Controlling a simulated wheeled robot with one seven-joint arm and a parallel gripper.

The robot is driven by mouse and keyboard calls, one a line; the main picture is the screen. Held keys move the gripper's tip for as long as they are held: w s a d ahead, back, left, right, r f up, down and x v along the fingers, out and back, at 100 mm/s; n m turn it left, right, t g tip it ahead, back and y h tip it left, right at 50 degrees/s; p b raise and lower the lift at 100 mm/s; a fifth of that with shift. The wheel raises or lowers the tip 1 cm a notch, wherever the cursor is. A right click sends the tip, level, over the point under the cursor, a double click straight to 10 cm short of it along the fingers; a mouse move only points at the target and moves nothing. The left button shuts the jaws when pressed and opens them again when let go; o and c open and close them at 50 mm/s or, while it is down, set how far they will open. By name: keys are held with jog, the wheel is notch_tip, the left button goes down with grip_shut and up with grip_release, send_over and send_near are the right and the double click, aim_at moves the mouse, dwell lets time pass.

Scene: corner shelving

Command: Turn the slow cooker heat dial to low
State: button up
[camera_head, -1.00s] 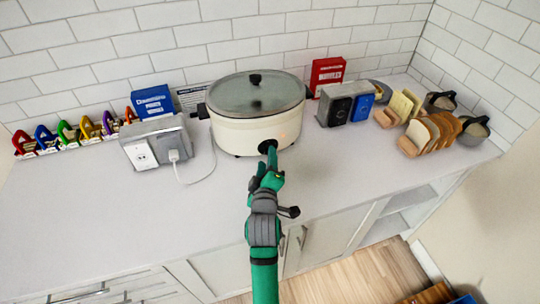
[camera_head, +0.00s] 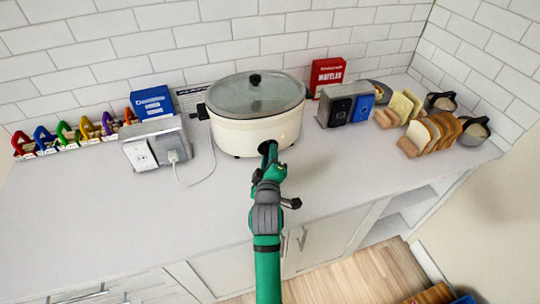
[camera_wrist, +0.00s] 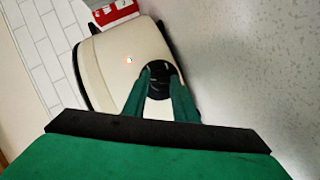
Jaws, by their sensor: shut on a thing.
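The slow cooker (camera_head: 255,133) is cream with a glass lid and a black knob on top, and stands at the back of the counter against the tiled wall. Its black heat dial (camera_wrist: 161,80) is on the front, with a small lit light beside it in the wrist view. My green gripper (camera_head: 268,152) reaches the dial from the front. In the wrist view its two fingers (camera_wrist: 160,92) are on either side of the dial, shut on it. The dial's markings are too small to read, and the fingers partly hide it.
A grey outlet box (camera_head: 158,145) with a plugged white cord stands left of the cooker. A toaster (camera_head: 345,105), bread slices in a rack (camera_head: 432,133) and a red box (camera_head: 326,75) stand to the right. The front counter is clear.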

jog(key=shift+d, duration=0.15)
jog(key=m+y, duration=0.1)
jog(key=m+g, duration=0.1)
jog(key=m, duration=0.1)
jog(key=shift+a+r+y, duration=0.2)
jog(key=shift+y, duration=0.2)
jog(key=shift+d+m+g+y, duration=0.2)
jog(key=shift+m+g+y, duration=0.35)
jog(key=shift+m, duration=0.65)
jog(key=o, duration=1)
jog(key=shift+d, duration=0.15)
jog(key=shift+o, duration=0.2)
